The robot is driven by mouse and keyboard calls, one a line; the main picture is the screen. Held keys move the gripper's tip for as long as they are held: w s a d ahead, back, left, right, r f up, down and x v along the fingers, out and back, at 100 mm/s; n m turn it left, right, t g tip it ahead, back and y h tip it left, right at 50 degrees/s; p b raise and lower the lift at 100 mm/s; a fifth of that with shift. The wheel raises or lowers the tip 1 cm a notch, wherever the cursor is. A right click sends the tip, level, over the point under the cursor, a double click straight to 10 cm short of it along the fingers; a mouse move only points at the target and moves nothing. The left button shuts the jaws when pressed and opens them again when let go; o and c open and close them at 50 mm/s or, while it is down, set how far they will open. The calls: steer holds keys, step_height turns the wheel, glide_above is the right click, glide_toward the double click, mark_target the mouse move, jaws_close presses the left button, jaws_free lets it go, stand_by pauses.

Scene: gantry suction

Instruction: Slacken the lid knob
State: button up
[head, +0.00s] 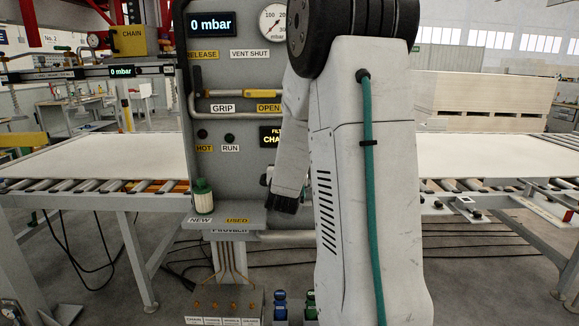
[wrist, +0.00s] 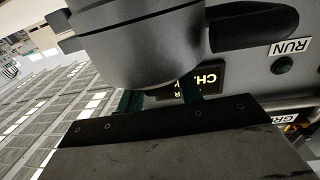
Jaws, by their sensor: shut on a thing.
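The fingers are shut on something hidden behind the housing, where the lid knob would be. In the head view my arm covers the fingertips.
The grey panel (head: 228,75) carries a 0 mbar display (head: 212,24), a yellow-ended lever (head: 262,94) and RUN button (head: 229,138). A white-and-green filter (head: 203,195) stands on the NEW side of the shelf (head: 252,213). Roller tables flank the panel.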

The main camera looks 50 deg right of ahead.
steer(key=shift+n+t+y, duration=1.9)
steer(key=shift+t+y, duration=0.2)
steer(key=o, duration=1)
steer(key=shift+s+a, duration=0.1)
steer(key=v, duration=0.7)
steer(key=shift+s+a, duration=0.1)
steer(key=shift+s, duration=0.25)
